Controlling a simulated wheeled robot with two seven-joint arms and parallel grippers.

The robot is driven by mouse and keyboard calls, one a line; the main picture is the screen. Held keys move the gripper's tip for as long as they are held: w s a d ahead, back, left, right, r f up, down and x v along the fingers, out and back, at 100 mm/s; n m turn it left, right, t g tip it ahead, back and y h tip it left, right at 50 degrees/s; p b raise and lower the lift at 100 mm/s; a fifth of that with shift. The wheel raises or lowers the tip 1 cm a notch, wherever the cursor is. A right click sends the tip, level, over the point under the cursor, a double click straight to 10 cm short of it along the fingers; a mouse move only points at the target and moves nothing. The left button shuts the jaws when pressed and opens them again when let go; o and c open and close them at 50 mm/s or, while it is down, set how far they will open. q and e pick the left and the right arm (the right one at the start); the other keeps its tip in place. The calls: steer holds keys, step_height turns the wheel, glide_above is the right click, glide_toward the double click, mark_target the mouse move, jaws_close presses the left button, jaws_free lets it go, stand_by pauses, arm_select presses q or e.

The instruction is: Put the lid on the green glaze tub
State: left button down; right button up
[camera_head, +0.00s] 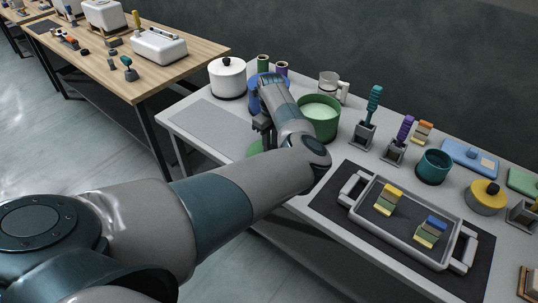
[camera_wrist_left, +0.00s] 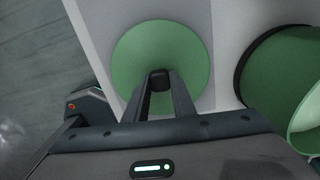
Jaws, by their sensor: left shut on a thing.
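The green glaze tub (camera_head: 318,128) stands on the grey table just right of my left forearm, open, with pale green glaze showing inside. It also shows at the right edge of the left wrist view (camera_wrist_left: 278,72). The round green lid (camera_wrist_left: 137,52) is flat beneath my left gripper (camera_wrist_left: 160,82), whose fingers are shut on its dark knob. In the head view only an edge of the lid (camera_head: 254,148) shows beside the arm, left of the tub. I cannot tell whether it rests on the table or hangs just above. My right gripper is not in view.
A white lidded pot (camera_head: 227,78) and a blue tub (camera_head: 254,103) stand behind my left gripper. A white jug (camera_head: 329,86) is behind the green tub. Tool holders and a grey tray (camera_head: 404,236) are to the right. A grey mat (camera_head: 212,122) is bare at left.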

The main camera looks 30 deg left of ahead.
arm_select(q)
steer(key=shift+r, duration=0.5)
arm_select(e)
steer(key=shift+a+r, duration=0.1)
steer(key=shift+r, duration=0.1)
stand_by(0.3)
arm_select(q)
steer(key=shift+r+p, duration=0.75)
steer(key=shift+r, duration=0.85)
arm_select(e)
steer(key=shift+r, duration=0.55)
arm_select(q)
steer(key=shift+r, duration=0.1)
